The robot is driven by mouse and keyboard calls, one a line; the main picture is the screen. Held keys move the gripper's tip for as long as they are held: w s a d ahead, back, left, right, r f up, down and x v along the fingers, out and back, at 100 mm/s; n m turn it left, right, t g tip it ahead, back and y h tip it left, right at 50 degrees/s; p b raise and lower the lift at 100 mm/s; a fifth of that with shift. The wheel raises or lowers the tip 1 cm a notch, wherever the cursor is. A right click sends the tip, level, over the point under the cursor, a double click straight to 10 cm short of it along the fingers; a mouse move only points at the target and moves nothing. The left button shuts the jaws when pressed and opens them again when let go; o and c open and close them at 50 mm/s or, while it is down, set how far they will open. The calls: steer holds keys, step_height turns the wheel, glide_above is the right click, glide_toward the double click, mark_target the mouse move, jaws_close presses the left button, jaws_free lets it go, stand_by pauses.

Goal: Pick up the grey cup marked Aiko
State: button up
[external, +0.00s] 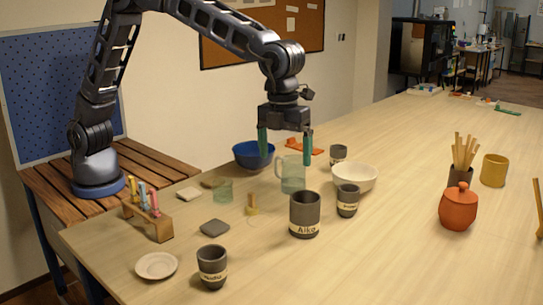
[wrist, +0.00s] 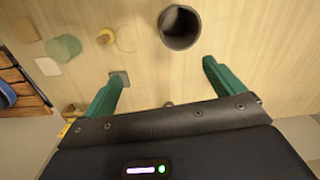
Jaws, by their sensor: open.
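The grey cup marked Aiko (external: 304,215) stands upright on the table in the external view, its pale name band facing the camera. In the wrist view a dark round cup (wrist: 180,27), which by its place among its neighbours is the Aiko cup, shows from above with its open mouth, near the top edge. My gripper (external: 285,147) hangs fingers down above the table, open and empty. In the wrist view its green fingers (wrist: 163,72) are spread, and the cup lies beyond their tips, not between them.
A smaller grey cup (external: 347,201) and a cream bowl (external: 355,178) stand right of the Aiko cup. A glass pitcher (external: 292,175) and blue bowl (external: 253,155) are behind it. Another marked grey cup (external: 212,267) is front left. A yellow stand (external: 252,206) is at left.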

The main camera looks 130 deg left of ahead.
steer(key=m, duration=0.2)
glide_toward(304, 214)
steer(key=s+a+f, duration=0.1)
steer(key=a+f, duration=0.1)
steer(key=a, duration=0.1)
steer(key=f, duration=1)
steer(key=shift+s+a+f, duration=0.1)
steer(key=shift+s, duration=0.25)
steer(key=c, duration=1.2)
